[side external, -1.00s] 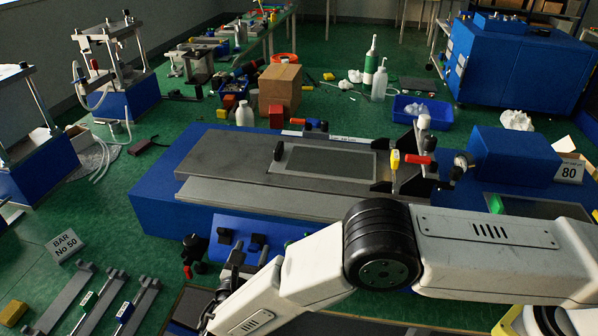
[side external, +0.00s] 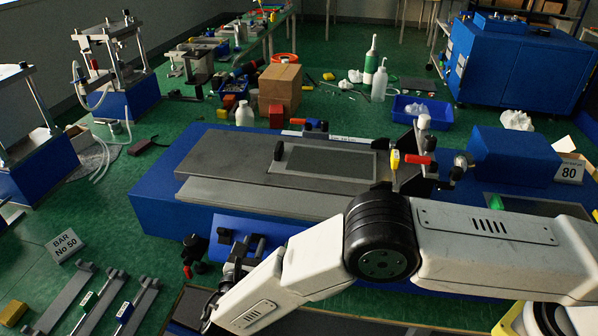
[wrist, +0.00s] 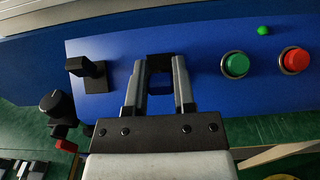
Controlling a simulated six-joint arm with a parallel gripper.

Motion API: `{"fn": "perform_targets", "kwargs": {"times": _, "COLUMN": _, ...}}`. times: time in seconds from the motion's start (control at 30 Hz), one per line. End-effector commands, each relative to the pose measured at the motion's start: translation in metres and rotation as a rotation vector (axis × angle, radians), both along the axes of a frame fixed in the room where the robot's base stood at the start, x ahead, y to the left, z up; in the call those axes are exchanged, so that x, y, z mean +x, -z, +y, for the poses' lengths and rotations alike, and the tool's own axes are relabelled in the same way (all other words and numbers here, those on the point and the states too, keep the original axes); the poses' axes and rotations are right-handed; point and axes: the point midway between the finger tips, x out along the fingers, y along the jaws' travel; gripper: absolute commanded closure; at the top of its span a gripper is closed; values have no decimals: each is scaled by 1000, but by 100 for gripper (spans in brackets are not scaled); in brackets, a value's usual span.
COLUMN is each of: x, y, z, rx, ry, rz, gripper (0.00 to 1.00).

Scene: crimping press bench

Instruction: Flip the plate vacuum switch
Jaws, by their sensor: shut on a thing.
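A sloped blue control panel (wrist: 205,90) fills the wrist view, and it also shows in the side view (side external: 285,232). My gripper (wrist: 160,68) has its two grey fingers on either side of a black switch (wrist: 160,64) on the panel and is shut on it. The fingers hide much of this switch. A second black lever switch (wrist: 92,75) stands apart to the left, and shows in the side view (side external: 223,236). No label tells which is the plate vacuum switch. In the side view my gripper (side external: 243,250) is at the panel's front, partly hidden.
A green button (wrist: 235,65) and a red button (wrist: 295,60) sit to the right, with a small green light (wrist: 263,30) above. A round black knob (wrist: 57,104) sits to the left. The grey press bed (side external: 220,160) lies behind the panel.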

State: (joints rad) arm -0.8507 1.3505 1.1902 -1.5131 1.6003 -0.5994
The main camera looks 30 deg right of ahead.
Motion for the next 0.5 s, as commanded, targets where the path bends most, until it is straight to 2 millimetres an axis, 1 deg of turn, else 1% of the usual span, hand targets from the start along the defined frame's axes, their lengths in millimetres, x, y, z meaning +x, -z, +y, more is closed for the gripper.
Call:
{"fn": "perform_targets", "kwargs": {"times": 0.27, "x": 1, "y": -4, "z": -1, "rx": 58, "ry": 2, "rz": 57, "gripper": 100}}
{"fn": "perform_targets", "kwargs": {"times": 0.5, "x": 3, "y": -8, "z": -3, "rx": 170, "ry": 2, "rz": 167, "gripper": 100}}
